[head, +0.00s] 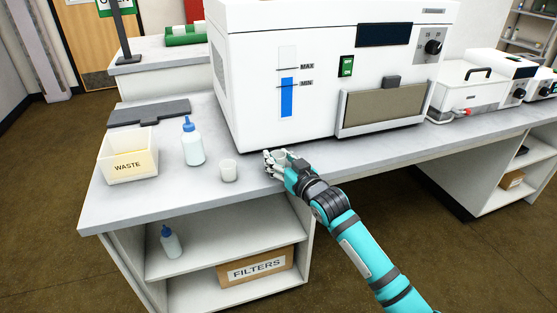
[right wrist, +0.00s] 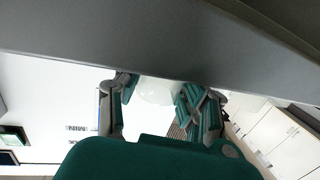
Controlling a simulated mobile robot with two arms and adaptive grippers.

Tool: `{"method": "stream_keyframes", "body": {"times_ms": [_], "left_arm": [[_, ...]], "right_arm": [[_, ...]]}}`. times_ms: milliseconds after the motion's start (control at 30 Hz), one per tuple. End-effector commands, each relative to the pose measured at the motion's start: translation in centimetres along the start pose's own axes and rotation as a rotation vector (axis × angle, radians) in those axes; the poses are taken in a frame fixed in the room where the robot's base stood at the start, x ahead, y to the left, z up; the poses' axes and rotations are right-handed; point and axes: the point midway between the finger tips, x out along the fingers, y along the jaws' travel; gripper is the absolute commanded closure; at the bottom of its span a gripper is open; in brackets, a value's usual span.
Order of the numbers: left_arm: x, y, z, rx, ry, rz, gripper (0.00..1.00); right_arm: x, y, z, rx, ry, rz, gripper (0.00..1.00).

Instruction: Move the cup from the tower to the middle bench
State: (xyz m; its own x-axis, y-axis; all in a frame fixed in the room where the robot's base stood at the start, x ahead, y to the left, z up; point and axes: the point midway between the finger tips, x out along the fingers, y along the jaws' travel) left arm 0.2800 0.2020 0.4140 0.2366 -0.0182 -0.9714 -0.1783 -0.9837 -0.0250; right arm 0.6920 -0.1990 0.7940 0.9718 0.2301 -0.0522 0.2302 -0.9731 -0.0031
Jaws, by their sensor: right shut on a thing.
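My right gripper (head: 275,162) is at the bench's front edge, in front of the large white instrument. It is shut on a small white cup (head: 280,155), mostly hidden by the fingers. In the right wrist view the cup (right wrist: 158,92) shows pale between the two fingers of the gripper (right wrist: 157,100). I cannot tell whether the held cup touches the bench top. A second white cup (head: 228,171) stands upright on the bench (head: 190,196), just left of my gripper. My left gripper is not in view.
The large white instrument (head: 262,90) stands close behind the gripper. Left on the bench are a blue-capped bottle (head: 193,145), a WASTE bin (head: 125,165) and a dark flat pad (head: 150,112). A FILTERS box (head: 255,268) sits on the shelf below. The bench's front left is clear.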

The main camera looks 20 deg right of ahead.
Motion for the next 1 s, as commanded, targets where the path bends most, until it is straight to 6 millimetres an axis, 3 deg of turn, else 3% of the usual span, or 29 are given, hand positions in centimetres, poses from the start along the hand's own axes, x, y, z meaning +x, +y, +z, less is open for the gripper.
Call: {"method": "stream_keyframes", "body": {"times_ms": [267, 300, 467, 767, 867, 1000], "left_arm": [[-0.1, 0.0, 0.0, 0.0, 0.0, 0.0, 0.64], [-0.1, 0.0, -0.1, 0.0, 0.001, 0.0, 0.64], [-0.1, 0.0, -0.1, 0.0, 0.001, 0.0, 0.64], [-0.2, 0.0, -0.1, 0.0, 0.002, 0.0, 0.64], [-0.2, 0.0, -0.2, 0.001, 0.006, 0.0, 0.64], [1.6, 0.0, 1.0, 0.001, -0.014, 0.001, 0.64]], "right_arm": [[0.0, 0.0, 0.2, 0.0, 0.0, 0.0, 0.79], [0.0, 0.0, 0.1, 0.0, 0.001, 0.0, 0.58], [0.0, 0.0, 0.1, 0.0, 0.001, 0.0, 0.39], [0.0, 0.0, -0.2, 0.0, 0.003, 0.0, 0.39], [-1.0, 0.0, -0.2, -0.001, 0.001, 0.0, 0.39], [-3.6, -0.1, -0.2, 0.0, 0.0, -0.001, 0.39]]}}
